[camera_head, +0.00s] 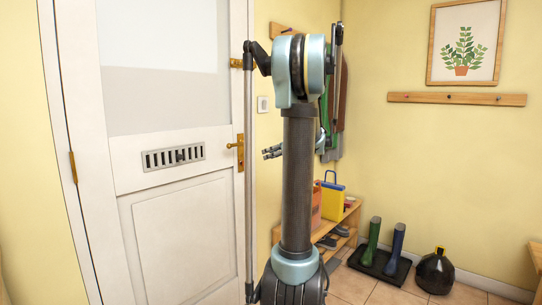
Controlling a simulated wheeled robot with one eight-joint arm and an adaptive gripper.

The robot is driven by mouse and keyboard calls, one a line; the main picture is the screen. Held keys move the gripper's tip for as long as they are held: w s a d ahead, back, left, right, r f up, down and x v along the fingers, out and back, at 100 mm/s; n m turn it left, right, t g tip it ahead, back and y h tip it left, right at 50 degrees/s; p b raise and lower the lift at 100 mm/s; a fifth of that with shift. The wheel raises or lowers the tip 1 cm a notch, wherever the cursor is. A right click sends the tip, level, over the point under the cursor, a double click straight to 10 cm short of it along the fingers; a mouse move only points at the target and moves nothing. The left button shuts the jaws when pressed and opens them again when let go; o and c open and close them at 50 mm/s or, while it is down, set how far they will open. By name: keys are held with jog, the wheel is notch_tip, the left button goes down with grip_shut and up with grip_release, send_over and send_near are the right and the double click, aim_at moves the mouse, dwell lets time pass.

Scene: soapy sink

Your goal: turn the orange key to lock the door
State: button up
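The white door (172,187) stands at the left and looks closed in its frame. A brass handle plate (240,152) with a lever sits on its right edge. A second brass fitting (236,63) is higher on the same edge. I cannot make out an orange key at either fitting; a thin dark rod of my body passes close in front of them. My gripper (266,152) shows just right of the handle plate, pointing left, with its rear part hidden behind my column. Its fingers are too small to tell whether they are open or shut. Nothing is visible in them.
A low wooden bench (334,228) with a yellow bag (332,201) stands behind my column. Green and blue boots (372,243) stand on a dark tray. A black round object (435,272) lies on the tiles. A switch (262,104) is on the wall.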

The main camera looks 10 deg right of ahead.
aim_at(246, 162)
jog(key=x, duration=1.7)
jog(key=shift+w, duration=0.25)
grip_shut()
